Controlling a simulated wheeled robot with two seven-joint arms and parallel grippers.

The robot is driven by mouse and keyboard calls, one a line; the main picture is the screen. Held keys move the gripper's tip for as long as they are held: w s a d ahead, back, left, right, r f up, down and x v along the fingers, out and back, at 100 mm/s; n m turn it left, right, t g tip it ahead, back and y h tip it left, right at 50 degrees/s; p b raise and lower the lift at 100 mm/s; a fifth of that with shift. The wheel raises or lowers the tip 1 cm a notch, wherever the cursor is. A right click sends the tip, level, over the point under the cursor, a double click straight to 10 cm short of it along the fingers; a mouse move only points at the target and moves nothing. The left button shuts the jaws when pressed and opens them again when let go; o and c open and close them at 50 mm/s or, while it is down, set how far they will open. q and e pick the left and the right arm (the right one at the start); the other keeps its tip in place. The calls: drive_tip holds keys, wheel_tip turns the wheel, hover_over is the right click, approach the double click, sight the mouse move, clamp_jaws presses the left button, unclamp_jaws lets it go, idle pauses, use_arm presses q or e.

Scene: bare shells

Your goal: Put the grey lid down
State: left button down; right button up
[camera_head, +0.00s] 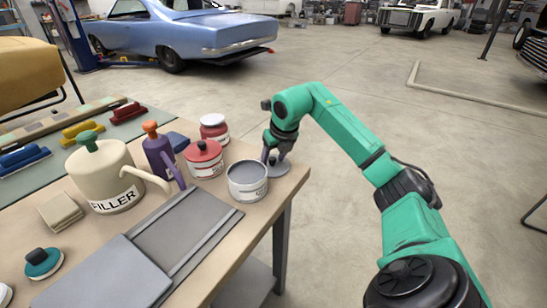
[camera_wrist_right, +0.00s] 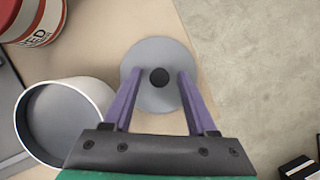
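The grey lid (camera_head: 273,170) appears to lie flat on the workbench (camera_head: 228,246), close to its right edge. Its dark round knob (camera_wrist_right: 160,77) faces up in the right wrist view, in the middle of the grey disc (camera_wrist_right: 157,49). My right gripper (camera_head: 271,158) is above the lid, with its purple fingers on either side of the knob. A gap shows between each finger and the knob, so it is open. The white pot with grey inside (camera_head: 247,182) stands lidless just left of the lid. My left gripper is not in view.
A red-lidded pot (camera_head: 204,160), another red pot (camera_head: 214,128), a purple can (camera_head: 160,152) and a cream FILLER can (camera_head: 106,177) stand to the left. A grey tray (camera_head: 188,231) lies in front. Bare floor lies beyond the right edge.

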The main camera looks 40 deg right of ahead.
drive_tip(key=shift+r, duration=0.1)
drive_tip(key=shift+r, duration=0.35)
drive_tip(key=p+v, duration=0.1)
drive_tip(key=v, duration=1)
drive_tip(key=shift+s+r, duration=0.2)
drive_tip(key=shift+s, duration=0.1)
drive_tip(key=shift+a, duration=0.1)
